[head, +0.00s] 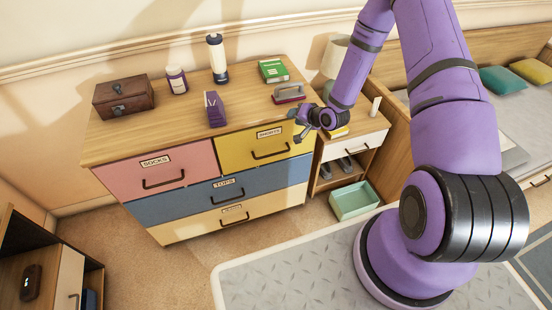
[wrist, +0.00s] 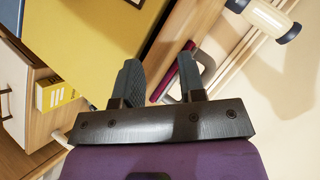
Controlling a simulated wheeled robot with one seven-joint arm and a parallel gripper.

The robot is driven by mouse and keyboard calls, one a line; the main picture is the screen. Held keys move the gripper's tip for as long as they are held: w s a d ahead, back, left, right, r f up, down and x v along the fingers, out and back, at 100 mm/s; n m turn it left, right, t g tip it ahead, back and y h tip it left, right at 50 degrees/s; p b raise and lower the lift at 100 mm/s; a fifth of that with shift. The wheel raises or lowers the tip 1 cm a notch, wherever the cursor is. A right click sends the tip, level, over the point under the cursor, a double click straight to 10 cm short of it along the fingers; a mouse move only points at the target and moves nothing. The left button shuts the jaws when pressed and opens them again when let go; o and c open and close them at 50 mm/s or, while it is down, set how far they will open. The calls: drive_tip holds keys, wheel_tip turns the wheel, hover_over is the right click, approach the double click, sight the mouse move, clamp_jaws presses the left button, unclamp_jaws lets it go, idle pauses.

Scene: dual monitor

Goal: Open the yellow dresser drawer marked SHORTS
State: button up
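The yellow drawer (head: 238,150) is at the top right of the wooden dresser, flush with the front. It has a SHORTS label (head: 269,132) and a dark bar handle (head: 271,153). Part of its yellow face (wrist: 85,35) fills the upper left of the wrist view, where the handle is not visible. My gripper (head: 297,126) is by the dresser's top right front corner, to the right of the handle and apart from it. In the wrist view my gripper (wrist: 160,78) has its two fingers spread, with nothing held between them.
A pink SOCKS drawer (head: 130,180) is on the left, with a blue TOPS drawer (head: 198,205) below. A maroon-based brush (head: 290,92) lies on top near my gripper. A nightstand (head: 362,138) with a yellow book (wrist: 57,92) stands close right. Floor before the dresser is open.

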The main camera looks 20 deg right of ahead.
drive_tip(key=s+a+f+m+t+y, duration=0.1)
drive_tip(key=s+a+f+m+t, duration=0.2)
drive_tip(key=f, duration=0.5)
drive_tip(key=m+t, duration=0.1)
drive_tip(key=m, duration=0.3)
approach(274, 154)
drive_tip(key=shift+m, duration=0.3)
drive_tip(key=x, duration=1)
drive_tip(key=shift+w+f, duration=0.2)
drive_tip(key=shift+f, duration=0.05)
clamp_jaws()
